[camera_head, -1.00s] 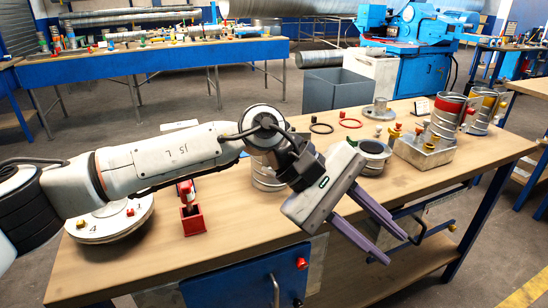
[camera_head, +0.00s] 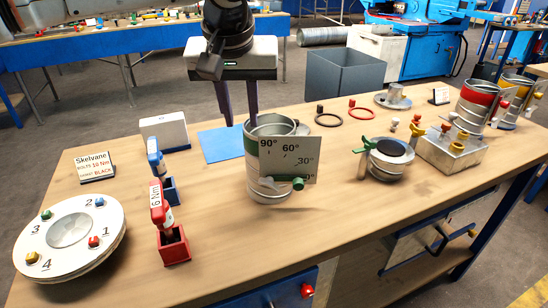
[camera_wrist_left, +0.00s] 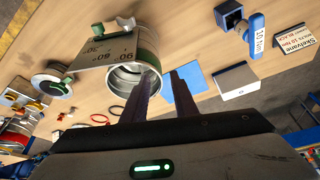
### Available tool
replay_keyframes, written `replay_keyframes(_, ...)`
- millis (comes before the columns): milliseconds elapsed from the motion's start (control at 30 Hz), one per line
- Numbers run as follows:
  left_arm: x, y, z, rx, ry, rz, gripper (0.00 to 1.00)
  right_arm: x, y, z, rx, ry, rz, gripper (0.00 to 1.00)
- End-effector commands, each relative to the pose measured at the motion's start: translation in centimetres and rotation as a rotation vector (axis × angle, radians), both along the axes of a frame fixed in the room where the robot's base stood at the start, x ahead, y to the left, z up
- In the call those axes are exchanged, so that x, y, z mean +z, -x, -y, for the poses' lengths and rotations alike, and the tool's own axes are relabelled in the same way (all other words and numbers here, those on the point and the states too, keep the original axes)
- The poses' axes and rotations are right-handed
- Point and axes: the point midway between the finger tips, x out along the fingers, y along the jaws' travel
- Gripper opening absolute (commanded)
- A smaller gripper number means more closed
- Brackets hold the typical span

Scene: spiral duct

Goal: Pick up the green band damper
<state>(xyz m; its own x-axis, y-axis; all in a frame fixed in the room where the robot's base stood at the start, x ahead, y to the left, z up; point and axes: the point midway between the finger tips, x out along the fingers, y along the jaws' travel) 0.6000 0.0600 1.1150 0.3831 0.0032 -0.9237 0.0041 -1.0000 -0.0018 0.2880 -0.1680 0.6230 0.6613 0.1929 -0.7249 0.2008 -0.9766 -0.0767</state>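The green band damper (camera_head: 256,178) is a silver duct piece with a green band, standing upright near the middle of the workbench. One finger is at the damper's left rim, the other left of the damper. I cannot tell whether the nearer finger is inside or behind the rim. The left wrist view shows the damper's open mouth (camera_wrist_left: 132,76) beside one finger. My right gripper is out of view.
A blue mat (camera_head: 219,146) lies left of the damper. Red (camera_head: 172,246) and blue (camera_head: 171,190) tool holders and a round numbered plate (camera_head: 50,252) stand farther left. A short clamp-handled ring (camera_head: 391,163) and a metal box (camera_head: 455,153) are at right. The bench front is clear.

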Motion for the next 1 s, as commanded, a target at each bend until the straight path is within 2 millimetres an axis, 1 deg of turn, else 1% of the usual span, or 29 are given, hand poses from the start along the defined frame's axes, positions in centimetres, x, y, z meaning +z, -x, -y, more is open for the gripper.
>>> replay_keyframes(167, -1.8, -0.9, 0.2, 0.0, -0.002, -0.003, 0.26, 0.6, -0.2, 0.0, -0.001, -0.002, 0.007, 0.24)
replay_keyframes(333, -4.1, -1.9, 0.3, 0.0, -0.001, -0.003, 0.26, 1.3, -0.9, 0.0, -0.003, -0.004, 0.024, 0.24)
replay_keyframes(467, -4.8, -2.2, 0.3, 0.0, 0.001, -0.001, 0.26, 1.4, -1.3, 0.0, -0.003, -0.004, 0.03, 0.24)
replay_keyframes(667, -4.8, -2.2, 0.3, -0.001, 0.002, -0.001, 0.26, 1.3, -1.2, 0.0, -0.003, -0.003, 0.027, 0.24)
replay_keyframes(767, -4.8, -2.2, 0.3, -0.001, 0.002, -0.001, 0.11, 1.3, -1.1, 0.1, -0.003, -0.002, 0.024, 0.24)
replay_keyframes(800, -4.8, -2.2, 0.3, -0.001, 0.002, -0.001, 0.04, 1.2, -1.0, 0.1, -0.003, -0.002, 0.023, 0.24)
replay_keyframes(833, -4.8, -2.2, 0.3, 0.0, 0.001, -0.001, 0.0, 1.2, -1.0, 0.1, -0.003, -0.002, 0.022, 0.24)
replay_keyframes(1000, -4.8, -2.2, 0.3, 0.0, 0.001, -0.001, 0.0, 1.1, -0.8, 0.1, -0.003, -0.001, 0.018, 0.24)
